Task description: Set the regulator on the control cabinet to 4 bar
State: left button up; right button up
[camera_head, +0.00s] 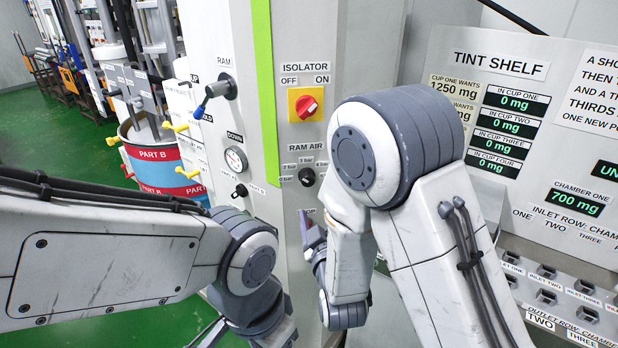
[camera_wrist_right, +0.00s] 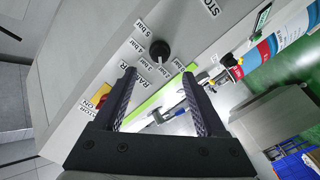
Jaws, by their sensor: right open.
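The regulator is a small black knob (camera_head: 307,177) under the RAM AIR label on the grey control cabinet (camera_head: 243,60). It also shows in the right wrist view (camera_wrist_right: 159,50), ringed by bar labels, including 5 bar and 4 bar. I cannot tell for sure which label its pointer faces. My right gripper (camera_head: 314,238) is just below the knob in the head view, partly hidden by my right arm. In the right wrist view the right gripper (camera_wrist_right: 158,73) is open and empty, with the knob ahead of its fingertips and apart from them. My left gripper is out of view.
A red and yellow isolator switch (camera_head: 306,104) sits above the knob. A drum (camera_head: 158,172) stands farther left. The tint shelf panel (camera_head: 500,92) is at right.

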aim_at(309, 183)
jog(key=w+p, duration=0.1)
jog(key=w, duration=0.1)
jog(key=w+a+p, duration=0.1)
jog(key=w, duration=0.2)
jog(key=w+p, duration=0.1)
jog(key=w, duration=0.2)
jog(key=shift+w+a+r+p, duration=0.15)
jog(key=shift+w+r+p, duration=0.05)
jog(key=shift+p, duration=0.15)
jog(key=shift+w+a+f, duration=0.15)
jog(key=shift+w, duration=0.6)
grip_shut()
